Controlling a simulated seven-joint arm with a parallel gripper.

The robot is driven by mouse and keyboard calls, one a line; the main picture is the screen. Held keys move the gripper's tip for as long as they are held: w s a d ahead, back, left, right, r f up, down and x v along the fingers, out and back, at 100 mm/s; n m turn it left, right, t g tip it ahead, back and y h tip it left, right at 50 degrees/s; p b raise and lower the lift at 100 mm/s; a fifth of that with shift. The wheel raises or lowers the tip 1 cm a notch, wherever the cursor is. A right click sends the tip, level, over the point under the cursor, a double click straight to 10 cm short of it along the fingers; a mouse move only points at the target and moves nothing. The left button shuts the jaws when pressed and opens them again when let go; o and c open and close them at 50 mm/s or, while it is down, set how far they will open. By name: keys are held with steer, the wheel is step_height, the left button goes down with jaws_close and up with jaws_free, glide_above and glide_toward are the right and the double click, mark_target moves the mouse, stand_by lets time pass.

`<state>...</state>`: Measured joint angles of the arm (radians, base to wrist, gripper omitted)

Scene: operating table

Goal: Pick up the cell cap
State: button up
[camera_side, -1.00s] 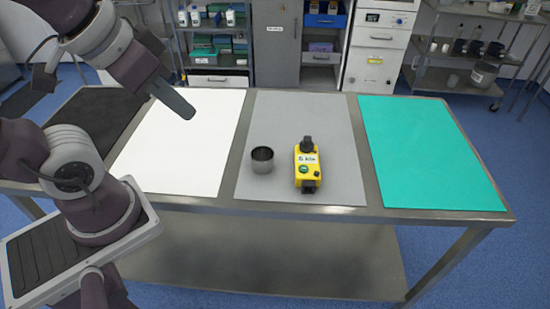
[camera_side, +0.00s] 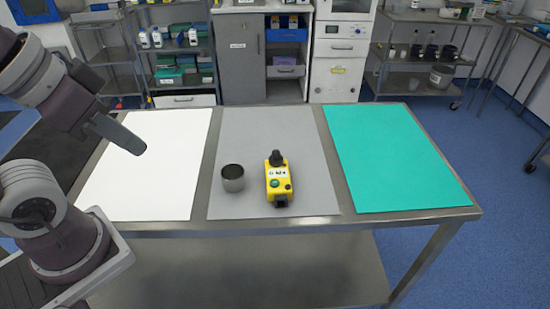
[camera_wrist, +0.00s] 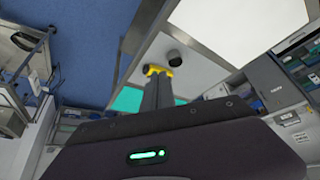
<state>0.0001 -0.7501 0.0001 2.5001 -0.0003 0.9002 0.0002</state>
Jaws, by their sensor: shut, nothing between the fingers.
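A short, open-topped dark metal cup (camera_side: 233,178), which looks like the cell cap, stands upright on the grey mat. It also shows as a dark round piece in the wrist view (camera_wrist: 174,58). A yellow box with a black knob (camera_side: 279,180) stands just right of it, apart from it. My gripper (camera_side: 138,147) is shut and empty, above the white mat, left of and higher than the cup. In the wrist view my gripper's fingers (camera_wrist: 158,78) are together and hide part of the yellow box (camera_wrist: 150,70).
The metal table (camera_side: 335,217) bears a white mat (camera_side: 150,170) at left, the grey mat (camera_side: 270,125) in the middle and a green mat (camera_side: 395,155) at right. The white and green mats are bare. Shelves and cabinets stand behind the table.

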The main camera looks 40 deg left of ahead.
steer(key=o, duration=1.3)
steer(key=shift+c, duration=0.2)
steer(key=n+g+h, duration=0.3)
steer(key=n+h, duration=0.8)
steer(key=n, duration=0.6)
glide_above(275, 158)
steer(key=s, duration=0.8)
step_height(275, 158, down, 12)
steer(key=w+a+f+n+t, duration=0.1)
steer(key=a+f+n, duration=0.1)
steer(key=w+a+f+n+t, duration=0.1)
steer(key=w+a+f+n, duration=0.1)
steer(key=f, duration=0.1)
steer(key=w+a+f+n+t, duration=0.1)
steer(key=w+f+n, duration=0.1)
steer(key=f, duration=0.1)
steer(key=shift+w+a+f+n+t+h, duration=0.1)
steer(key=shift+a+n+t+h, duration=0.2)
steer(key=shift+a+t+h, duration=0.1)
steer(key=x, duration=0.7)
steer(key=shift+w+a+f, duration=0.3)
steer(key=shift+f, duration=0.05)
